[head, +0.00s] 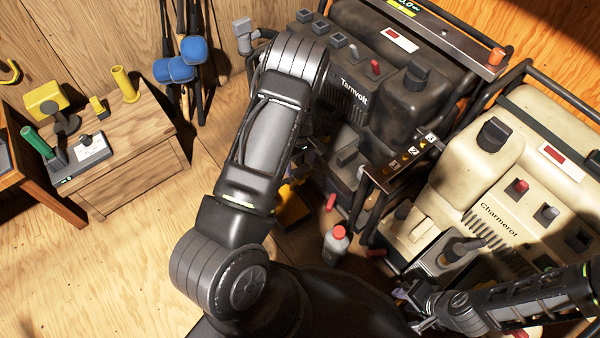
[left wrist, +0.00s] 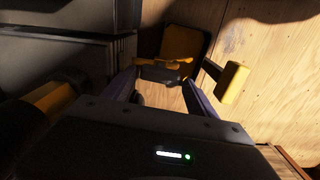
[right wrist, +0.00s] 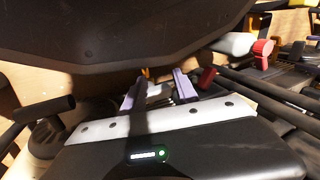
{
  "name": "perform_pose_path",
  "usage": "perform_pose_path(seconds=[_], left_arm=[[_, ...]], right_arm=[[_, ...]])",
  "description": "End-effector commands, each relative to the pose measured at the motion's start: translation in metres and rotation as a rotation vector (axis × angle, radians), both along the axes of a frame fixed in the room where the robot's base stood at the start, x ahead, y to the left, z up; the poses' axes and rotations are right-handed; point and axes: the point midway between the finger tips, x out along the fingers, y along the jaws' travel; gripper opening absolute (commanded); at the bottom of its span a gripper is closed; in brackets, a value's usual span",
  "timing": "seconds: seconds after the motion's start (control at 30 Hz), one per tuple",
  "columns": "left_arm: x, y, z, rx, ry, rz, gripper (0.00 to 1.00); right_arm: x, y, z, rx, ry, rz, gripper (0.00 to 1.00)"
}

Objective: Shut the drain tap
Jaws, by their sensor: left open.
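I cannot tell for certain which part is the drain tap. A red lever (head: 331,202) shows low at the front of the dark Tarnvolt machine (head: 352,110), and another red piece (head: 375,252) lies low beside the cream Charmerot machine (head: 500,205). My left gripper is hidden behind my own arm in the head view. In the left wrist view my left gripper (left wrist: 160,85) is open, with a yellow, dark-framed object (left wrist: 168,66) beyond its fingertips. My right gripper (head: 420,306) is low before the cream machine; its fingers stand apart in the right wrist view (right wrist: 157,92).
A red-capped bottle (head: 337,243) stands on the floor between my arms. A yellow block on a dark bar (left wrist: 232,83) is right of my left fingers. A wooden cabinet (head: 140,150) stands at left; blue-headed poles (head: 182,65) lean at the back.

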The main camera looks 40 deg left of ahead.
Motion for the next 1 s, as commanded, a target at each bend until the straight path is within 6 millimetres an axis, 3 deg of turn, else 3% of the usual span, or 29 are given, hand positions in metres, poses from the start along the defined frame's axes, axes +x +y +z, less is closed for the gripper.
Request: perform_pose_path(seconds=[0.1,0.3,0.67,1.0], left_arm=[[-0.001,0.000,-0.024,0.000,0.002,0.000,0.67],[0.000,0.000,-0.048,0.000,0.001,0.001,0.67],[0.000,0.000,-0.051,0.000,0.000,0.001,0.67],[0.000,0.000,-0.051,0.000,0.000,0.000,0.39]], right_arm=[[0.001,0.000,-0.012,-0.001,-0.004,-0.001,0.36],[0.003,0.001,-0.021,-0.002,-0.009,-0.004,0.36],[0.004,0.001,-0.022,-0.002,-0.010,-0.005,0.36],[0.004,0.001,-0.022,-0.002,-0.010,-0.005,0.36]])
